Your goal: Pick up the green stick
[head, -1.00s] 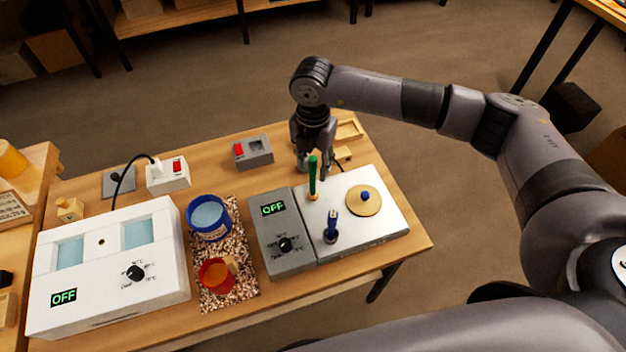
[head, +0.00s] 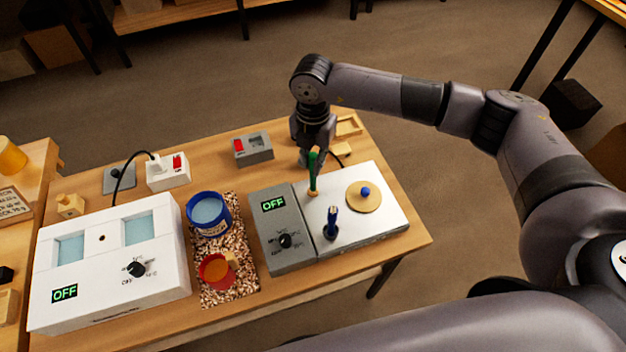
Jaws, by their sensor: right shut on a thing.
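The green stick (head: 313,180) stands upright at the back left of a white-topped plate (head: 340,205), its foot in a small tan base. My right gripper (head: 312,160) has come down from above and is shut on the upper part of the stick. The fingers are small here and partly hidden behind the stick. My left gripper is not in view.
A grey control box (head: 282,230) reading OFF adjoins the plate. Left are a blue pot (head: 208,214), a red cup (head: 216,271) and a white unit (head: 110,265).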

